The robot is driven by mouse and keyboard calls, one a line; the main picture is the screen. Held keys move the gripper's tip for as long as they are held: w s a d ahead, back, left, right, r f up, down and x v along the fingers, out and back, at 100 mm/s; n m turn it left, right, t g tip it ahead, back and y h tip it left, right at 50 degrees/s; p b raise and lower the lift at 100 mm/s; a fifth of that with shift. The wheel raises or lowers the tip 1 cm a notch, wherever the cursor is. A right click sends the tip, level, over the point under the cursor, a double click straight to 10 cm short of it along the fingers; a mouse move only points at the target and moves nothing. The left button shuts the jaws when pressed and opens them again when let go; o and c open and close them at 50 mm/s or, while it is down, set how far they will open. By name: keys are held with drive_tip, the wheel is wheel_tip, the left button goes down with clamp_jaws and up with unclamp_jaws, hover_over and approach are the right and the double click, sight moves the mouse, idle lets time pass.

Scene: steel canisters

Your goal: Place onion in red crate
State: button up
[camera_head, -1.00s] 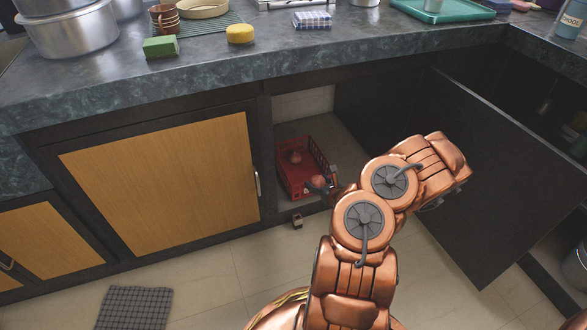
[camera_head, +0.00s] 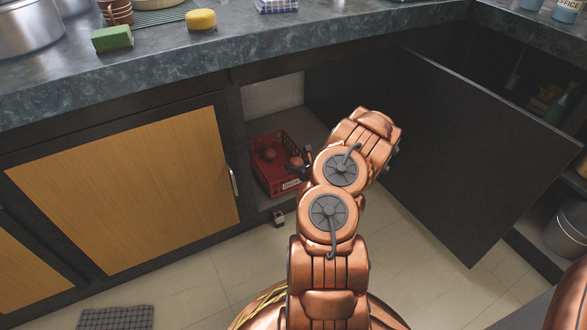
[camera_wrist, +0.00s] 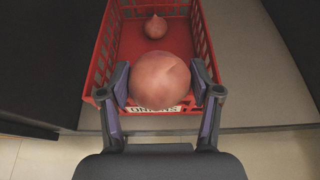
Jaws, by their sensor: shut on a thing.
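My gripper (camera_wrist: 160,92) is shut on a round pinkish onion (camera_wrist: 160,80), one finger on each side of it. It holds the onion at the near end of the red crate (camera_wrist: 104,65), over or just in front of the labelled rim; I cannot tell the height exactly. In the head view the red crate (camera_head: 284,186) stands inside the open cabinet, and my gripper (camera_head: 301,165) reaches in from the right, with the held onion (camera_head: 295,164) partly hidden by it. A second onion (camera_wrist: 156,27) lies inside the crate toward the far end; it also shows in the head view (camera_head: 269,153).
An open dark cabinet door (camera_head: 470,150) stands to the right of my arm. A closed wooden door (camera_head: 130,190) is on the left. The stone counter (camera_head: 215,55) overhangs the opening. A small object (camera_head: 278,217) is at the cabinet's lower front edge.

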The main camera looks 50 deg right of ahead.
sight(294, 164)
drive_tip(key=w+d+f+b, duration=0.1)
drive_tip(key=w+f, duration=0.1)
drive_tip(key=w+d+f+b, duration=0.1)
drive_tip(key=f+b, duration=0.1)
drive_tip(key=shift+w+d, duration=0.15)
drive_tip(key=shift+w, duration=0.2)
drive_tip(key=shift+f, duration=0.6)
idle(0.4)
drive_tip(key=o, duration=1.2)
drive_tip(key=shift+r, duration=0.15)
